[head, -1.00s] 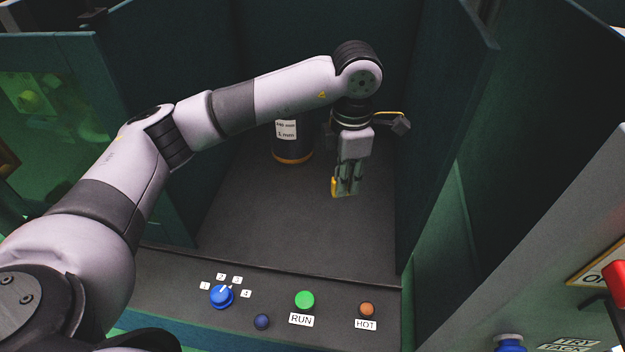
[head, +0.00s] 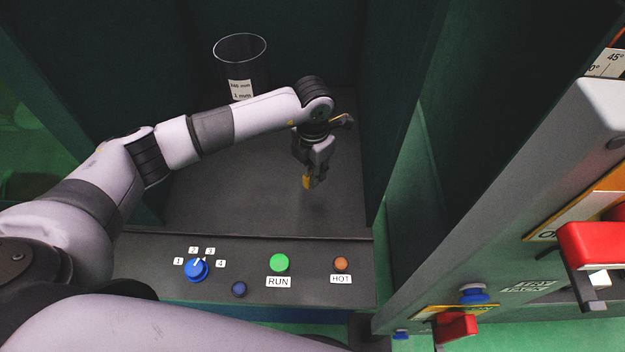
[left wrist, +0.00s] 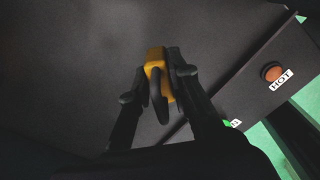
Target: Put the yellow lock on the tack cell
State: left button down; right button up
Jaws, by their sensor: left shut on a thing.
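My left gripper (head: 311,178) is shut on the yellow lock (head: 306,182) and holds it inside the dark booth, over the grey floor (head: 240,200). The left wrist view shows the yellow lock (left wrist: 158,62) between the two fingertips, with a dark curved piece in front of it. I cannot tell how high above the floor it is. A label reading "TACK" (head: 527,288), its upper line partly legible as "TRY", is on the grey machine at the right. My right gripper is not in view.
The front panel holds a blue dial (head: 196,270), a green RUN button (head: 279,262) and a HOT lamp (head: 341,264). Red handles (head: 590,247) jut from the right machine.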

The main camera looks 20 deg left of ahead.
pick_arm(q)
notch_tip(320, 180, down, 2)
jog(key=shift+f, duration=0.1)
notch_tip(320, 180, down, 3)
jog(key=shift+f, duration=0.25)
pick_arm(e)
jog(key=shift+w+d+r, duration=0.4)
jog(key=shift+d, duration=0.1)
pick_arm(q)
jog(key=shift+f, duration=0.15)
jog(key=c, duration=1.5)
grip_release()
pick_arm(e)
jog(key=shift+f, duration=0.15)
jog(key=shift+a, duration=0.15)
